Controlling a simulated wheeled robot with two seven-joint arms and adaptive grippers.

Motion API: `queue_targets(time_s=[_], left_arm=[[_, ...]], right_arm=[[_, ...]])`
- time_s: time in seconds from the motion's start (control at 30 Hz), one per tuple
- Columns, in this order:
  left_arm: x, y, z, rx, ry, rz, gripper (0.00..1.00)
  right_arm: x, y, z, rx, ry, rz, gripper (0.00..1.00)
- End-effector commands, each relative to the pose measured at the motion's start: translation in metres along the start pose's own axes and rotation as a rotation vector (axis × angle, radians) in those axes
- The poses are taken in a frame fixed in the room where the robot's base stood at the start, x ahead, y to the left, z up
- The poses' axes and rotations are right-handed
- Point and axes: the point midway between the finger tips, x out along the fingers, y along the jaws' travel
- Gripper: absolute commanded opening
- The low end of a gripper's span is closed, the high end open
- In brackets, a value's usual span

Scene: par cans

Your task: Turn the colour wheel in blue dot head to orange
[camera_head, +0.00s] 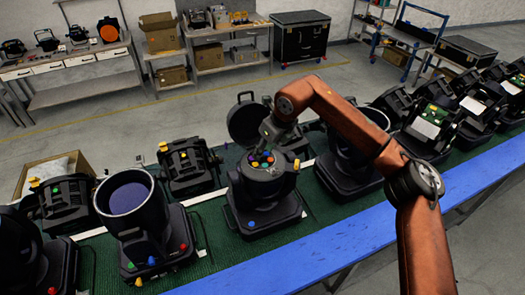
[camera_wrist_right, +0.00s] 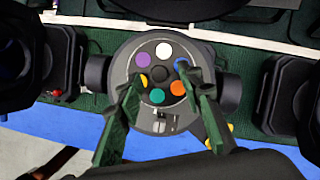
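The open par can (camera_head: 262,195) stands on the green mat in the middle of the head view, its lid (camera_head: 246,122) tipped back. A blue dot (camera_head: 251,224) marks its base. Inside is the colour wheel (camera_wrist_right: 158,73), with white, purple, blue, orange (camera_wrist_right: 177,88), green and partly hidden yellow discs around a dark hub. My right gripper (camera_wrist_right: 160,76) is over the wheel, fingers apart, one at the yellow side and one between blue and orange. Whether the fingers touch the wheel I cannot tell. A small pale fitting (camera_wrist_right: 161,118) sits below the wheel. My left gripper is not in view.
A wide-mouthed par can (camera_head: 128,195) stands to the left, another (camera_head: 345,165) to the right, close to the open one. More cans line the mat. The blue strip (camera_head: 330,250) along the near edge is clear. A cardboard box (camera_head: 55,172) is at left.

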Motion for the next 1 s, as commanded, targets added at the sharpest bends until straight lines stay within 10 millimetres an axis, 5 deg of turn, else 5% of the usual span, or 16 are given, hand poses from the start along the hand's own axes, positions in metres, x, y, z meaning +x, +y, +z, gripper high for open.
queue_targets(time_s=[0.47, 1.0], left_arm=[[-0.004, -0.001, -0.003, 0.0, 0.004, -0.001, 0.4], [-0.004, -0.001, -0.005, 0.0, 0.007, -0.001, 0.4]], right_arm=[[0.018, 0.0, 0.0, 0.0, -0.001, 0.001, 0.34], [0.018, 0.0, 0.0, 0.0, -0.002, 0.001, 0.0]])
